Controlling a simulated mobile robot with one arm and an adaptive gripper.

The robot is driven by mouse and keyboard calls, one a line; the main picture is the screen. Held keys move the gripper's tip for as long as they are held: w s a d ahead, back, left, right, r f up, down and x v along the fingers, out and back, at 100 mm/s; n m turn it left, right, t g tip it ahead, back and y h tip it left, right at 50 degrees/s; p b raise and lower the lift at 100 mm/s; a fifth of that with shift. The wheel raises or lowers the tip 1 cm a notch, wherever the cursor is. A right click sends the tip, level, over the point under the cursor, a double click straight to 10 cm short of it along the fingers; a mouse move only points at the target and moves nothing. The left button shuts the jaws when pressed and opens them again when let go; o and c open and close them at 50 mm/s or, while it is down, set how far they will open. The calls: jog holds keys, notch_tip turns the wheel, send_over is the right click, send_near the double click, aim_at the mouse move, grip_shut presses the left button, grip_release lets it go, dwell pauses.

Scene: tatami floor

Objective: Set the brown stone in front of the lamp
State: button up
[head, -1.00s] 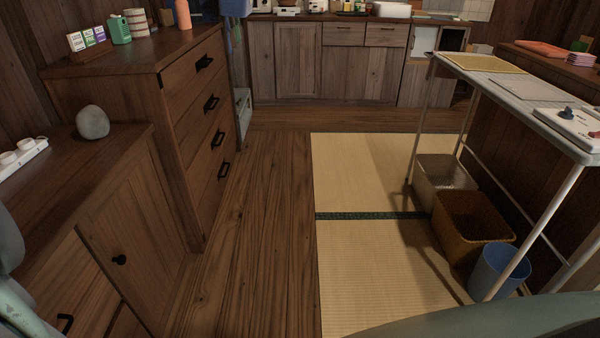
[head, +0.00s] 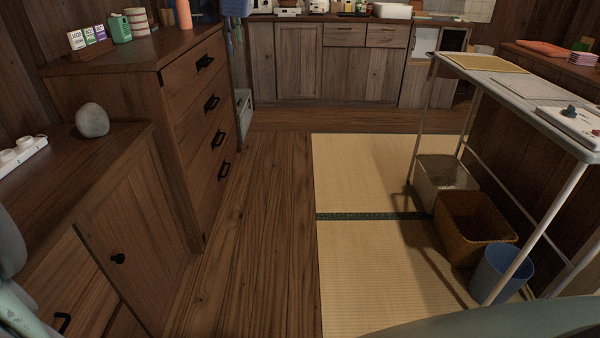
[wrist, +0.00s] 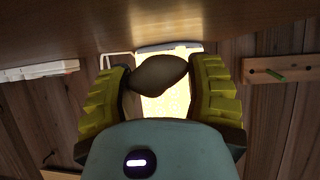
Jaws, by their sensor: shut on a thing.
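In the wrist view, my gripper (wrist: 160,88) is shut on the brown stone (wrist: 158,72), a smooth oval between its yellow ridged pads. The lamp (wrist: 170,106) shows as a bright, pale-yellow glowing panel directly behind the stone, with a grey edge against the wooden top. The stone and my fingers hide part of the lamp. The wooden surface fills the top of this view; I cannot tell if the stone touches it. The head view shows neither the gripper, the brown stone nor the lamp.
In the head view, a grey stone (head: 92,120) and a white power strip (head: 22,152) sit on the low cabinet (head: 130,225) at left. A taller drawer chest (head: 190,125) stands behind it. A peg rail (wrist: 275,70) is on the wall in the wrist view.

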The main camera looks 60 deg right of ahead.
jog(key=o, duration=1.3)
jog(key=shift+c, duration=0.2)
